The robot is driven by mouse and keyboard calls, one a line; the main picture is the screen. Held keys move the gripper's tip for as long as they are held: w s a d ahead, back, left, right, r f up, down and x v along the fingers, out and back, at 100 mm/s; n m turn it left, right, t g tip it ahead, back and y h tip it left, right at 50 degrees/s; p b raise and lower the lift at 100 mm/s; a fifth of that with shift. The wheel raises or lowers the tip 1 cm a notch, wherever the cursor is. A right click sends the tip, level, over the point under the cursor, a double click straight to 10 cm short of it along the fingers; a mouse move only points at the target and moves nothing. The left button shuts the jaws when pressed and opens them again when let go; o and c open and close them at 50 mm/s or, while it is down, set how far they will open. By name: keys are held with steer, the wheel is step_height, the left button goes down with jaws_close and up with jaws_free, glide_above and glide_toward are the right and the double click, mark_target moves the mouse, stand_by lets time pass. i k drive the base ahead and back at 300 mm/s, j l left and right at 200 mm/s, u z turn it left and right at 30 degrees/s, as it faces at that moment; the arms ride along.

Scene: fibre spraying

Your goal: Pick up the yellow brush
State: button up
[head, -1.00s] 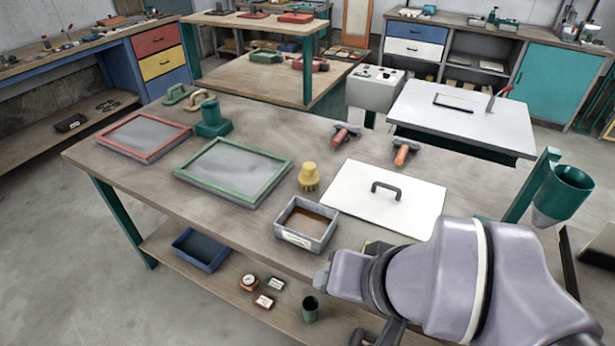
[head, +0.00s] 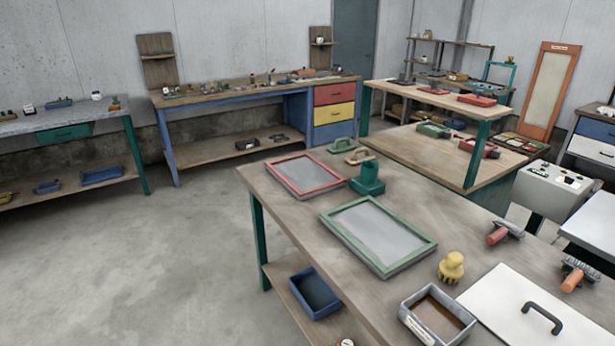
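The yellow brush (head: 452,267) stands upright on the wooden workbench (head: 300,213), its knob on top and bristles down. It is right of the green-framed screen (head: 378,236) and behind a grey tray (head: 437,314) with brown contents. Nothing covers it or touches it. My gripper is not in the current view.
A white board with a dark handle (head: 543,315) lies right of the tray. Two orange-handled tools (head: 503,232) lie behind it. A red-framed screen (head: 306,174) and a green container (head: 368,179) are farther back. The floor (head: 150,260) left of the bench is clear.

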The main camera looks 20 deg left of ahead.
mark_target(451, 268)
steer(key=i+j+z, duration=0.1)
steer(key=i+j, duration=0.8)
